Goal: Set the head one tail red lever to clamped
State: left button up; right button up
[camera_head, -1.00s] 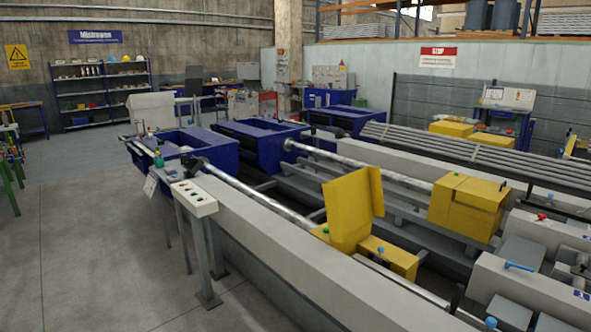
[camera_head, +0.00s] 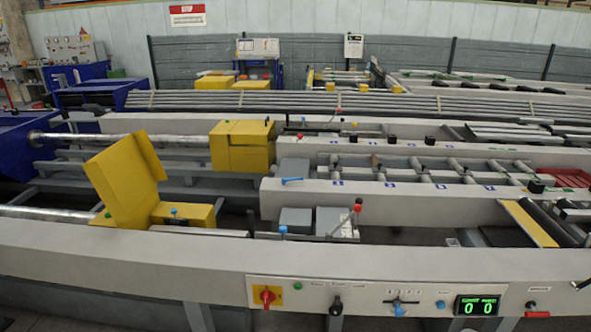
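A short lever with a red knob (camera_head: 357,206) stands tilted on the grey tail unit (camera_head: 335,226) behind the front beam. Farther back, another thin lever with a red tip (camera_head: 311,102) stands at the second line. Labels naming head one are too small to read, so I cannot tell which lever is which from text. Neither of my grippers is in view.
The long grey front beam (camera_head: 120,255) crosses the foreground. Its control panel (camera_head: 360,292) carries a red-on-yellow switch (camera_head: 267,297), a blue knob (camera_head: 398,307) and a green display (camera_head: 477,305). An upright yellow cover (camera_head: 125,180) stands at left.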

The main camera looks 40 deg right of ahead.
aim_at(357, 208)
jog(key=z, duration=1.85)
